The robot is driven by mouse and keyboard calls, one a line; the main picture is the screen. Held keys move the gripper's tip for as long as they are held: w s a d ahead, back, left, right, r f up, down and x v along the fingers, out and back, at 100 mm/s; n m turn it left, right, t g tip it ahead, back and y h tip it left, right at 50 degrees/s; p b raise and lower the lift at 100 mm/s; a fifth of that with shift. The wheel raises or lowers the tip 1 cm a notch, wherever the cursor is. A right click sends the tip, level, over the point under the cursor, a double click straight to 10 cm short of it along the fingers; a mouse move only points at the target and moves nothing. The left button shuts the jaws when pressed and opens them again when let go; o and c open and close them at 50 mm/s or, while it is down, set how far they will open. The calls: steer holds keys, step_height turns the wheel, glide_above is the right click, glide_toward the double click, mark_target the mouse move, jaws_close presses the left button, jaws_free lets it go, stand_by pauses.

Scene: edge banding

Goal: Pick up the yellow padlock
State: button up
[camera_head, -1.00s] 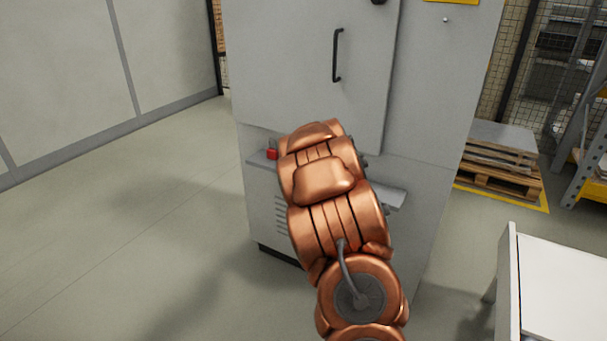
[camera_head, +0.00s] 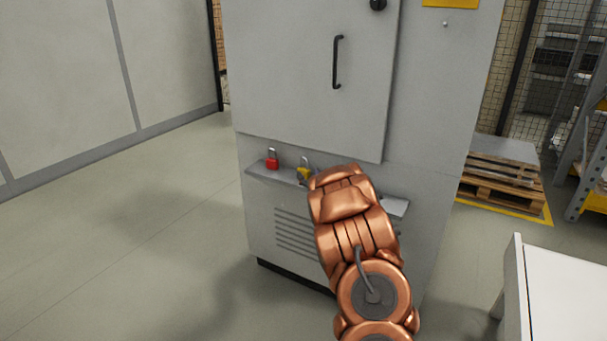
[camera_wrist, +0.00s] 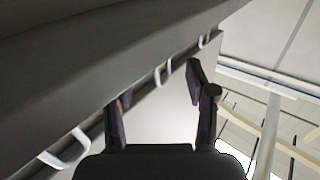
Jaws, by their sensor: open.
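The yellow padlock (camera_head: 304,174) stands on the narrow shelf (camera_head: 260,171) of the grey cabinet in the head view, shackle up. My copper arm is close to its right and hides part of the shelf. My gripper is hidden behind the arm in that view. In the wrist view my gripper (camera_wrist: 157,86) shows two dark fingers spread apart, with no object clearly held between them. Pale loops beside a dark grey surface show there; I cannot tell which, if any, belongs to the yellow padlock.
A red padlock (camera_head: 272,160) stands on the shelf to the left. The cabinet (camera_head: 300,80) rises behind, with a black door handle (camera_head: 337,62). A white table (camera_head: 565,290) is at lower right, pallets (camera_head: 500,180) at back right. The left floor is clear.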

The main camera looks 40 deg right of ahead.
mark_target(304, 169)
steer(key=shift+w+d+r+b, duration=0.15)
steer(key=shift+w+d, duration=0.05)
steer(key=shift+w, duration=0.45)
steer(key=shift+w+d+r+b, duration=0.15)
steer(key=shift+w, duration=0.45)
steer(key=shift+x, duration=1.25)
jaws_close()
